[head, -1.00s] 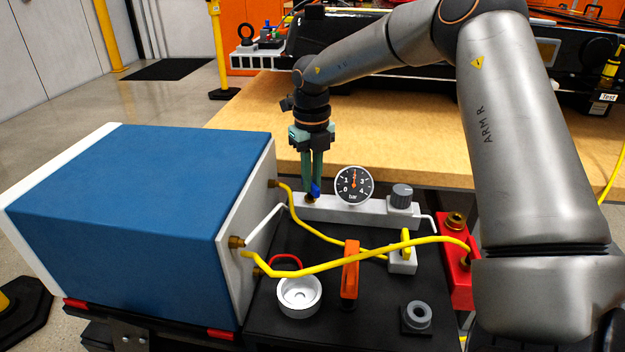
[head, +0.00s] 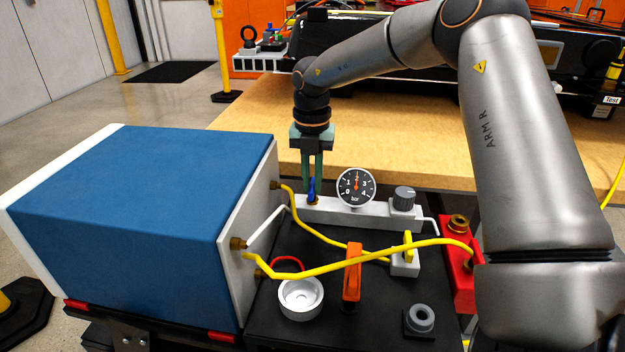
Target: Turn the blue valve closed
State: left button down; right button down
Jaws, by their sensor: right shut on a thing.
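The blue valve (head: 311,188) is a small handle at the left end of the light grey manifold block (head: 340,208). My right gripper (head: 313,196) points straight down over it and is shut on the handle, with a green finger on either side. The fingers hide part of the handle, so its exact angle is hard to tell. A round gauge (head: 356,187) stands just right of the valve, its orange needle pointing about straight up. My left gripper is not in view.
A large blue box (head: 140,190) stands to the left. Yellow hoses (head: 350,261) cross the black top in front of the manifold. A grey knob (head: 403,198), an orange lever (head: 352,272), a white cup (head: 300,297) and a red block (head: 459,270) stand nearby.

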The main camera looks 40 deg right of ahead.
dwell(0.5)
jog(key=c, duration=0.9)
grip_release()
jog(key=shift+r, duration=0.1)
notch_tip(320, 180, up, 8)
jog(key=p, duration=0.2)
jog(key=shift+r+p, duration=0.1)
jog(key=shift+p, duration=0.25)
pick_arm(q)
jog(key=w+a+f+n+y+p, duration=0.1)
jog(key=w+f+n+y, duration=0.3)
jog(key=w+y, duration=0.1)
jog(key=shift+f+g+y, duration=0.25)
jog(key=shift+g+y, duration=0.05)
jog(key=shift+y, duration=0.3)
pick_arm(e)
notch_tip(320, 180, up, 4)
send_over(312, 185)
jog(key=shift+r, duration=0.1)
